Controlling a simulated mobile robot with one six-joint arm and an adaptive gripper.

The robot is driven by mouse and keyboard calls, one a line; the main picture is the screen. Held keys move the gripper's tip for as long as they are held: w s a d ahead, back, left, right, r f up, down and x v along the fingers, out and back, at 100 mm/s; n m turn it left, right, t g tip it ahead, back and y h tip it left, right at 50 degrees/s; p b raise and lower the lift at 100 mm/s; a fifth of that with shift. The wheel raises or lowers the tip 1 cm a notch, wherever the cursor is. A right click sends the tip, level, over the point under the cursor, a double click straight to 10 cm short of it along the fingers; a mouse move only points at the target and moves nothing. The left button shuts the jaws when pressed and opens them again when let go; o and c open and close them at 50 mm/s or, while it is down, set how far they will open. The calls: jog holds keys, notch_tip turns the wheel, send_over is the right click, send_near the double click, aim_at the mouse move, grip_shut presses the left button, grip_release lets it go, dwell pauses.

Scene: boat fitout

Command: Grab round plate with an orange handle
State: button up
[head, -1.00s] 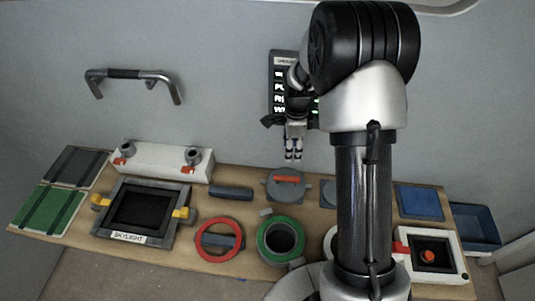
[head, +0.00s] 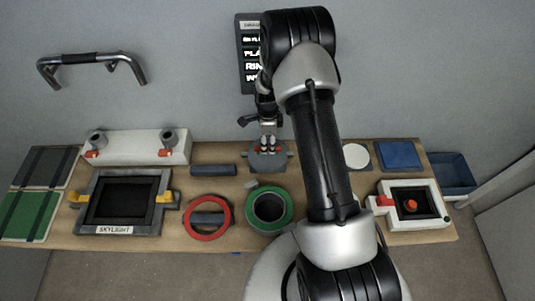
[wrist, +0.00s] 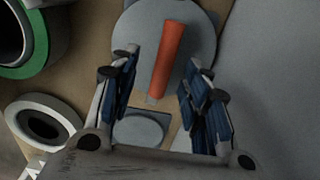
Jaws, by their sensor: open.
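The round grey plate (wrist: 190,62) with an orange handle (wrist: 168,58) lies on the wooden bench. In the wrist view the handle runs up and slightly right between the two blue-padded fingers of my gripper (wrist: 162,105). My gripper is open, with a finger on each side of the handle's lower end. Nothing is held. In the head view my gripper (head: 267,145) hangs over the plate (head: 268,160) and covers part of it. I cannot tell how high the fingertips are above the handle.
A green-rimmed ring (head: 285,222) and a red ring (head: 192,233) lie in front of the plate. A dark bar (head: 213,170) lies to its left. A skylight frame (head: 82,218) is further left. A white box with a red button (head: 435,198) stands at right. The wall is behind.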

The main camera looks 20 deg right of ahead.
aim_at(268, 148)
jog(key=f, duration=0.3)
jog(key=f+b, duration=0.1)
jog(key=f, duration=0.1)
jog(key=shift+w+d, duration=0.1)
jog(key=shift+w, duration=0.2)
jog(key=shift+c, duration=0.4)
grip_shut()
